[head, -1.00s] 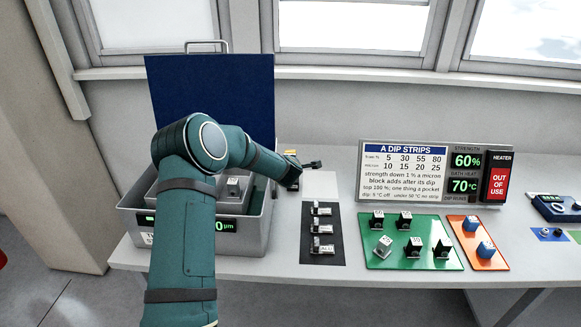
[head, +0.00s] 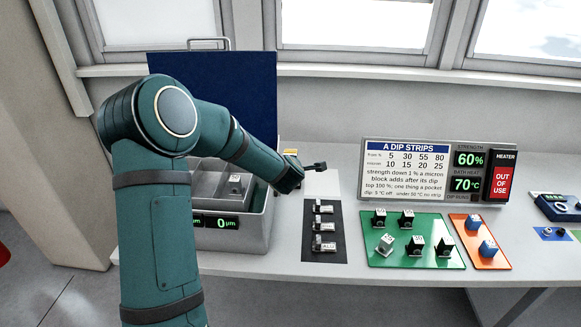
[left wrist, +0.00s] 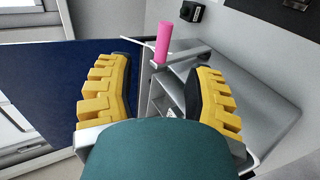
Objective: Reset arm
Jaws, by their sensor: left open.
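My left arm comes in from the lower left of the head view and bends right at the elbow. My left gripper (head: 306,164) is above the bench, right of the grey bath box and behind the black strip, partly hidden by its own wrist. In the left wrist view its two yellow-padded fingers (left wrist: 160,92) are wide apart, with nothing held between them. My right gripper is not in view.
The grey box (head: 258,225) with a raised blue lid (head: 225,85) is partly behind my arm. A black strip (head: 311,251), green tray (head: 390,257), orange tray (head: 493,259) and sign panel (head: 402,190) stand to the right. A pink cylinder (left wrist: 163,42) shows in the wrist view.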

